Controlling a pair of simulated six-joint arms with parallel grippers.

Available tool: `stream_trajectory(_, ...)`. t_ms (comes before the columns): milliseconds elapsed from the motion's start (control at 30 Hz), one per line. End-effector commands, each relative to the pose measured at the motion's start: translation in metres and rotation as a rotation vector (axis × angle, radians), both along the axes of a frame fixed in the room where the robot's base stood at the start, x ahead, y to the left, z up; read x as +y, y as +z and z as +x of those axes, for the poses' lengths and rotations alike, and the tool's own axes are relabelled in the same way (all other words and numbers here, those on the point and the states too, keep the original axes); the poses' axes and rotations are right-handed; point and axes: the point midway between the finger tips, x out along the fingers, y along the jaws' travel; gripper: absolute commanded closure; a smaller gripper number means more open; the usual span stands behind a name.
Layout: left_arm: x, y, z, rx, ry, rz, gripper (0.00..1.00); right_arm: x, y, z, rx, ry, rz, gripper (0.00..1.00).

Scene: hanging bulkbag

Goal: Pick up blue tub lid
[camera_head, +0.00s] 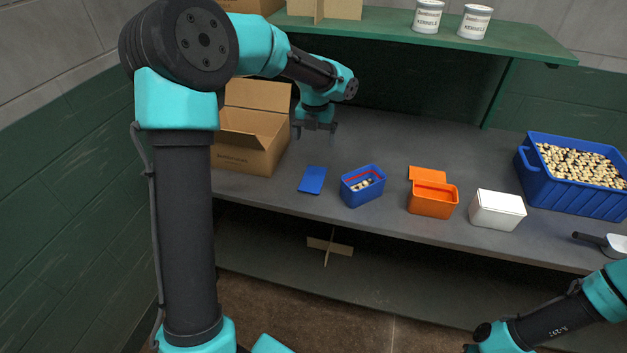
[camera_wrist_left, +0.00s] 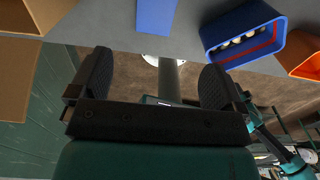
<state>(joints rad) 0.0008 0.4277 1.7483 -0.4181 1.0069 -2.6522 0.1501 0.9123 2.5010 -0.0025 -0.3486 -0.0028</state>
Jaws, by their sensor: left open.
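The blue tub lid (camera_head: 312,180) lies flat on the grey table, just left of the blue tub (camera_head: 362,188). The tub is open and holds a few pale pieces. My left gripper (camera_head: 314,130) is open and empty, above the table behind the lid. In the left wrist view, the lid (camera_wrist_left: 156,14) shows at the top edge, cut off, beyond the open fingers of the left gripper (camera_wrist_left: 158,85). The blue tub (camera_wrist_left: 243,36) is to its right there. My right arm shows at the lower right of the head view, but its fingers cannot be made out.
An open cardboard box (camera_head: 246,150) stands left of the lid. To the right are an orange tub (camera_head: 433,203) with its lid behind it, a closed white tub (camera_head: 497,210), a blue crate (camera_head: 565,192) and a scoop (camera_head: 612,242). A green shelf (camera_head: 390,32) hangs over the table's back.

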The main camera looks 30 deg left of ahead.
Motion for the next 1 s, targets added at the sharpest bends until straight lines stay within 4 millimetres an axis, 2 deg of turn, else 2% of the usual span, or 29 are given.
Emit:
stream_trajectory(600,0.001,-0.101,0.000,0.003,0.000,0.000,0.05,0.000,0.000,0.000,0.000,0.000,0.000,1.00)
stream_trajectory(733,0.001,-0.110,0.000,0.001,0.002,0.000,0.05,0.000,0.000,0.000,0.000,0.000,0.000,1.00)
stream_trajectory(1000,0.001,-0.111,0.000,0.000,0.001,0.000,0.05,0.000,0.000,0.000,0.000,0.000,0.000,1.00)
